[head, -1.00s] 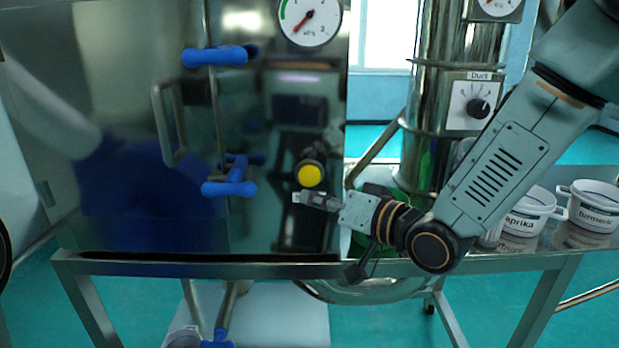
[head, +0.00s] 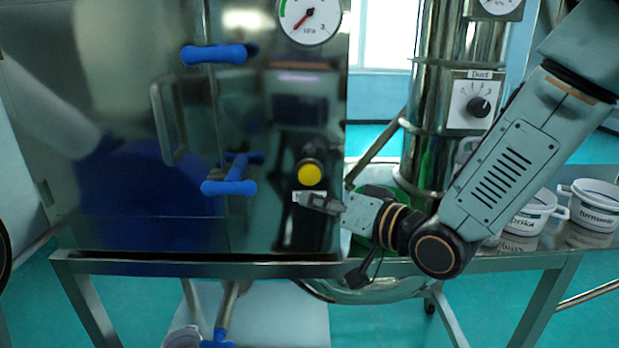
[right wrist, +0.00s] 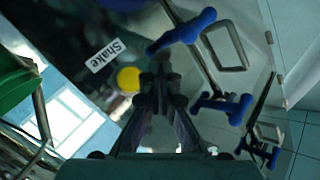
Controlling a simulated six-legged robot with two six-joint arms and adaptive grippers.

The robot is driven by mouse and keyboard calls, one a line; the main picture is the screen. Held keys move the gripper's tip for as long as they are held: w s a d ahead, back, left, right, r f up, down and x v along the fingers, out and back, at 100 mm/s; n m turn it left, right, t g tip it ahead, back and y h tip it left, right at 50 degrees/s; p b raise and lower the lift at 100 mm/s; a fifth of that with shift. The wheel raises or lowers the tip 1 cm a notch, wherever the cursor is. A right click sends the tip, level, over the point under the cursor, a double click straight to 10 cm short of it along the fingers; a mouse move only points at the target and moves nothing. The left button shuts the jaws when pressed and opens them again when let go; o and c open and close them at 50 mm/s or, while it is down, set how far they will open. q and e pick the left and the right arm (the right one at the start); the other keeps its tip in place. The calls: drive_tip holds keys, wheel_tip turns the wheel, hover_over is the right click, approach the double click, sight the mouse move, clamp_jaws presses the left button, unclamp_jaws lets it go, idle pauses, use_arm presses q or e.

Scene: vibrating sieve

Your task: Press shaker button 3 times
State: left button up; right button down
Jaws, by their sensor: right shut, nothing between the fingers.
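The shaker button is a round yellow button (head: 309,174) on the front of the shiny steel cabinet (head: 110,200). A white label (head: 302,197) sits just below it; in the right wrist view the label (right wrist: 106,55) reads "Shake". My right gripper (head: 303,199) is shut and empty, with its tips just below the button, over the label's edge. In the right wrist view the yellow button (right wrist: 128,78) shows just left of the shut fingertips (right wrist: 160,72). I cannot tell whether the tips touch the panel. My left gripper is not in view.
Blue latch handles (head: 215,54) and a metal door handle (head: 170,122) are left of the button. A pressure gauge (head: 310,15) is above. A steel column with a "Duct" dial (head: 478,103) and white spice tubs (head: 597,210) stand at the right.

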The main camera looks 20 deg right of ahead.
sight(315, 183)
drive_tip(key=s, duration=0.2)
drive_tip(key=shift+s+a, duration=0.4)
drive_tip(key=shift+w, duration=0.1)
drive_tip(key=shift+w+d, duration=0.4)
drive_tip(key=shift+w, duration=1)
drive_tip(key=shift+w+d, duration=0.4)
drive_tip(key=shift+w, duration=0.95)
drive_tip(key=shift+w+d, duration=0.4)
drive_tip(key=shift+w, duration=1)
drive_tip(key=shift+w, duration=0.2)
drive_tip(key=shift+w+d, duration=0.15)
drive_tip(key=shift+w, duration=0.15)
